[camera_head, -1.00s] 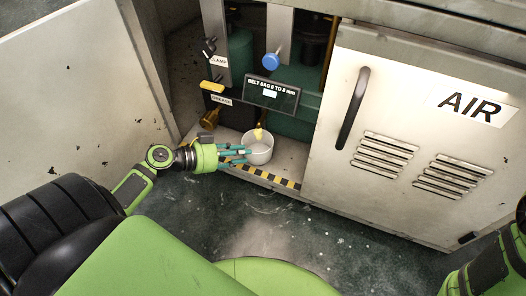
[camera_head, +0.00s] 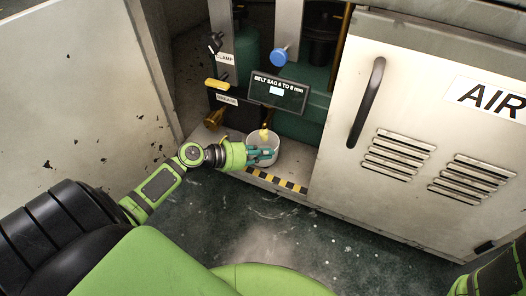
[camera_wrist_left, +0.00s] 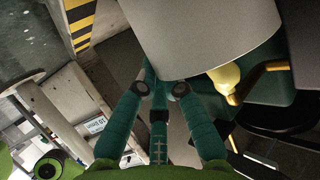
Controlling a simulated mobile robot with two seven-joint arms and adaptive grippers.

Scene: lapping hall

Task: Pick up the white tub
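The white tub (camera_head: 275,147) stands upright on a low ledge in the green machine's bay, under a yellow spout. My left gripper (camera_head: 267,155) reaches in from the left, its teal fingers at the tub's near left side, overlapping its wall in the head view. In the left wrist view the tub (camera_wrist_left: 200,28) fills the top as a large pale curved wall. The gripper's fingertips (camera_wrist_left: 158,88) are spread apart just below it, and I see no closed grasp. Whether they touch the tub is unclear. My right gripper is out of frame; only part of that arm shows at lower right.
A yellow spout (camera_head: 264,134) hangs over the tub and shows beside it in the wrist view (camera_wrist_left: 226,78). A black display (camera_head: 279,92) is above. A black-and-yellow strip (camera_head: 277,181) edges the ledge. The AIR cabinet (camera_head: 420,120) stands right, a pale panel (camera_head: 75,90) left.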

